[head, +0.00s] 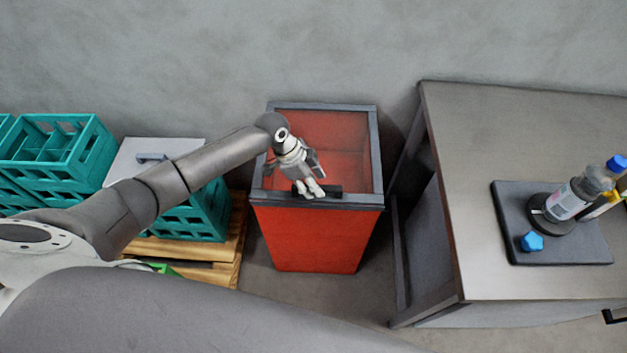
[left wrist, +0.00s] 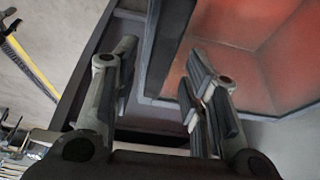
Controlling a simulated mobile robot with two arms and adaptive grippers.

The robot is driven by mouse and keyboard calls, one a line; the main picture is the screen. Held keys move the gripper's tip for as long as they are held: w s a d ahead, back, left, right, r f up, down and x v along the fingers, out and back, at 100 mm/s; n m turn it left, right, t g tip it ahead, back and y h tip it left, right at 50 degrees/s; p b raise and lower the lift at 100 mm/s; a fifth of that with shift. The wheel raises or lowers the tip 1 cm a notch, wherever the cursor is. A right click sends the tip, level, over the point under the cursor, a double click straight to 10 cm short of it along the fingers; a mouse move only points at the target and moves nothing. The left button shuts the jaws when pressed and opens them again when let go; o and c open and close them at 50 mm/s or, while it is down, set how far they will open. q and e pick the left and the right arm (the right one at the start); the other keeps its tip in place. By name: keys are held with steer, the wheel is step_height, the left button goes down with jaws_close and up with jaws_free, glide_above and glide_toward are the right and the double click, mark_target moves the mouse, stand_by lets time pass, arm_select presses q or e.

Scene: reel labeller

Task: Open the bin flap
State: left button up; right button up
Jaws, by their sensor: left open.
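The red bin (head: 310,240) stands on the floor with a dark grey rim around its top. Inside the rim is a red, glassy-looking area (head: 335,130); I cannot tell whether this is a see-through flap or the open inside. A short black handle bar (head: 333,191) lies at the front edge of the top. My left gripper (head: 310,190) is over this front edge at the handle, pointing down, and partly hides it. In the left wrist view, the left gripper (left wrist: 160,65) has its fingers apart, with the grey rim between and beyond them. Contact with the handle cannot be told. My right gripper is not in view.
Teal crates (head: 62,145) stand left of the bin, some on a wooden pallet (head: 190,247). A grey table (head: 480,150) stands close on the right, bearing a dark mat (head: 520,240) with bottles (head: 575,195). A wall is behind the bin; little floor shows around it.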

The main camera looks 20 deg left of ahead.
arm_select(q)
steer(key=shift+d+f, duration=0.1)
steer(key=shift+f, duration=0.15)
steer(key=c, duration=0.9)
jaws_close()
